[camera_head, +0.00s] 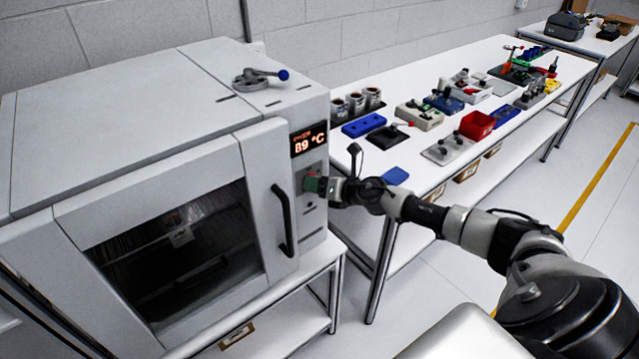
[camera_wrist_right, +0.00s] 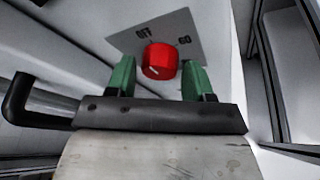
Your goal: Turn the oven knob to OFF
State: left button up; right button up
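The oven (camera_head: 165,150) stands at the left in the head view, its door closed and its display reading 89 °C. The red knob (camera_wrist_right: 160,61) shows in the right wrist view on a grey plate (camera_wrist_right: 188,36) marked OFF and 60. A pale mark on the knob's face is visible, but its exact setting is hard to read. My right gripper (camera_wrist_right: 157,78) is open, with its green fingers on either side of the knob; contact cannot be made out. In the head view the right gripper (camera_head: 316,184) is at the oven's control panel and hides the knob. My left gripper is not in view.
The black door handle (camera_head: 284,222) stands out just left of the control panel. A valve-like fitting with a blue knob (camera_head: 283,75) sits on the oven top. A white table (camera_head: 405,68) with several parts and fixtures runs behind my right arm.

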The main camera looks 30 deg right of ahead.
jog(key=shift+o, duration=0.8)
jog(key=b+v, duration=0.4)
jog(key=v, duration=0.6)
jog(key=shift+s+b, duration=0.3)
jog(key=shift+s, duration=0.1)
jog(key=shift+d+r, duration=0.15)
